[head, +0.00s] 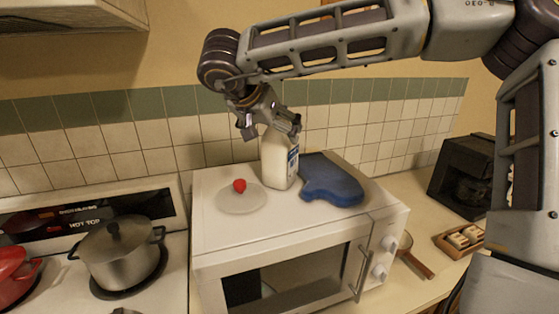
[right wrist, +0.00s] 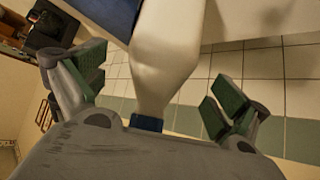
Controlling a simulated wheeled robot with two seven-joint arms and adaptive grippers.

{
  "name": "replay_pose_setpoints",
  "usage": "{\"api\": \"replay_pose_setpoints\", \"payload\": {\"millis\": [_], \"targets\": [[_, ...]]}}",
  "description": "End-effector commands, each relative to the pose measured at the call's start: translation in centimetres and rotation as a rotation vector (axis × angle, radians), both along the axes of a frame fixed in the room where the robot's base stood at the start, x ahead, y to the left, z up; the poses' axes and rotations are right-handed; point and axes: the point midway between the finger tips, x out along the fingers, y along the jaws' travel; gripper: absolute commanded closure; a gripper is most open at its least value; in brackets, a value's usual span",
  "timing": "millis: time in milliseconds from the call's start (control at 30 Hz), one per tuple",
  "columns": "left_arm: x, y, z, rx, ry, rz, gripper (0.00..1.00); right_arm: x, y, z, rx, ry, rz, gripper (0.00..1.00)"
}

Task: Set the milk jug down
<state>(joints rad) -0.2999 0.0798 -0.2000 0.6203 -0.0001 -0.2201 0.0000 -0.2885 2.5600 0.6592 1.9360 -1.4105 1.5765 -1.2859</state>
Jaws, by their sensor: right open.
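The milk jug (head: 279,163), white with a blue label, stands upright on top of the white microwave (head: 225,237). My right gripper (head: 269,132) is above and around the jug's top, with its fingers spread. In the right wrist view the jug (right wrist: 165,45) lies between the two open green-padded fingers (right wrist: 156,92), with a gap on both sides. The jug's blue cap (right wrist: 146,122) is close to the palm. In the head view the gripper hides the jug's top. My left gripper is not in view.
A plate (head: 228,202) with a red round item (head: 239,186) is left of the jug. A blue oven mitt (head: 332,182) lies close to its right. A steel pot (head: 118,253) sits on the stove at left. The tiled wall (head: 150,139) is close behind.

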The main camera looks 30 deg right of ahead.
Motion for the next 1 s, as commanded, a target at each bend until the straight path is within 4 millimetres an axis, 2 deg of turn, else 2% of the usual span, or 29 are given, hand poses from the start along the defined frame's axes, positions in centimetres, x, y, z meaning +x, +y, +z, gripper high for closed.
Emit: {"api": "replay_pose_setpoints", "payload": {"millis": [433,1000], "targets": [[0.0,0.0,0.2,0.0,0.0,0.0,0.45,0.2,-0.3,-0.3,0.0,0.0,0.0,0.02],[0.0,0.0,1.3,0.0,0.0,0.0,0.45,1.8,-3.1,-3.7,0.002,0.0,0.001,0.02]]}}
